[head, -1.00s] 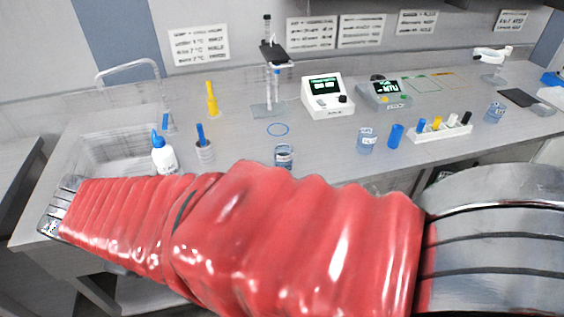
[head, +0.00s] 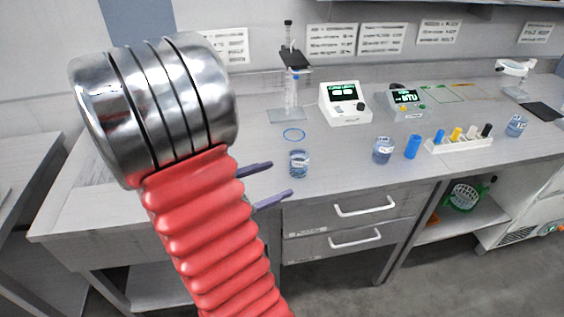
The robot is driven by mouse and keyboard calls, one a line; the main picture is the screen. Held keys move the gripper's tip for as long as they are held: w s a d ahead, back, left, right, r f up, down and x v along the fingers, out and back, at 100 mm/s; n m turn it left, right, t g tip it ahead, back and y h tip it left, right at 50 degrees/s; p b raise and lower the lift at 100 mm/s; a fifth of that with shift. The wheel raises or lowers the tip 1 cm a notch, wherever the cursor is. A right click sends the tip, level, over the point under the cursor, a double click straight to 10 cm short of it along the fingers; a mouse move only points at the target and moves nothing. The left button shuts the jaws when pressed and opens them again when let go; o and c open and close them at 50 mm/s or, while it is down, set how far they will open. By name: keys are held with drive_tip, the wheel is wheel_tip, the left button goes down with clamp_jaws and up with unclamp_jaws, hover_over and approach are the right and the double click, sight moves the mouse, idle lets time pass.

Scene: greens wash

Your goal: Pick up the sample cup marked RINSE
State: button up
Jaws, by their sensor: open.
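Three clear cups with blue-tinted contents and small labels stand on the grey bench in the head view: a near cup (head: 299,164), a middle cup (head: 383,150) and a far-right cup (head: 516,125). Their labels are too small to read, so I cannot tell which is marked RINSE. My gripper (head: 281,178) shows two purple-grey fingers past my red-sleeved arm. They are open, spread apart and pointing right towards the near cup. No cup is seen held between them. The gripper's base is hidden behind my arm.
Two meters, a white one (head: 344,104) and a grey one (head: 404,106), stand farther back. A blue cylinder (head: 413,147) and a rack (head: 460,146) of coloured vials are right of the middle cup.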

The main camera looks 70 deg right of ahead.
sight(305, 155)
drive_tip(key=d+f+n+h, duration=0.1)
drive_tip(key=d+n+h, duration=0.1)
drive_tip(key=d+n, duration=0.1)
drive_tip(key=d+f+n, duration=0.1)
drive_tip(key=d, duration=0.1)
drive_tip(key=shift+f+t+h, duration=0.35)
drive_tip(key=shift+t+h, duration=0.05)
drive_tip(key=shift+d+f+n, duration=0.25)
drive_tip(key=shift+d+n, duration=0.1)
drive_tip(key=shift+n, duration=0.25)
drive_tip(key=shift+x, duration=4.2)
drive_tip(key=shift+w+d, duration=0.2)
drive_tip(key=shift+w+x, duration=0.2)
drive_tip(key=shift+x, duration=2.4)
drive_tip(key=shift+d, duration=0.1)
